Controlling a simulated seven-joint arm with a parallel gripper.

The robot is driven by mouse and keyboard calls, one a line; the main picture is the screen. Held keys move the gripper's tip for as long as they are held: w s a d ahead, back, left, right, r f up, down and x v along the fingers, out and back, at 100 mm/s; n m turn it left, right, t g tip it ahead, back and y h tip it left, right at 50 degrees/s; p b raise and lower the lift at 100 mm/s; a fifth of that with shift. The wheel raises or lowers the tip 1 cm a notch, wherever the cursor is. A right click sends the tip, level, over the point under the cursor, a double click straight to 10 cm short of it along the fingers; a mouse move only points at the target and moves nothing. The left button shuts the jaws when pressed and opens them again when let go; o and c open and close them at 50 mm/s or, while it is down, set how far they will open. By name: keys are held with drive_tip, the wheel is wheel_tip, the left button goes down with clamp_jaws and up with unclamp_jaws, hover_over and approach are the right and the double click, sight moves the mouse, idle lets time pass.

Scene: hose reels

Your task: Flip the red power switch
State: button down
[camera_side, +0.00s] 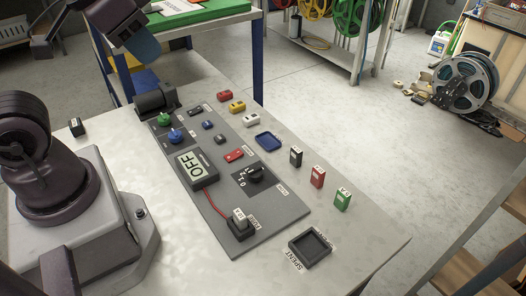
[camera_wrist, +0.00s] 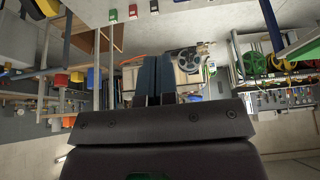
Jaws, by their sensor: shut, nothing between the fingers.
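A red switch (camera_side: 234,155) sits on the grey control panel (camera_side: 270,222), to the right of the display (camera_side: 197,168). The display reads OFF. The switch is too small to tell which way it is set. My gripper (camera_wrist: 154,78) is shut and empty in the wrist view, its two bluish fingers side by side. In the side view, a dark arm part with a bluish end at upper left seems to be my gripper; it is well above and apart from the panel.
The panel also has green and blue knobs, a black dial (camera_side: 256,174) and a plug (camera_side: 240,224) on a red cable. Small coloured blocks, a blue tray (camera_side: 268,141) and a black tray (camera_side: 310,248) lie beside it. The table's right front is mostly clear.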

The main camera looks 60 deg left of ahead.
drive_tip(key=shift+r, duration=0.3)
drive_tip(key=m+g, duration=0.4)
drive_tip(key=m, duration=1.4)
hover_over(240, 151)
drive_tip(key=s, duration=0.2)
wheel_tip(240, 151, down, 19)
drive_tip(key=f, duration=0.4)
drive_tip(key=w+f, duration=0.1)
drive_tip(key=f, duration=0.8)
drive_tip(key=shift+w+f, duration=0.3)
drive_tip(key=shift+f, duration=0.1)
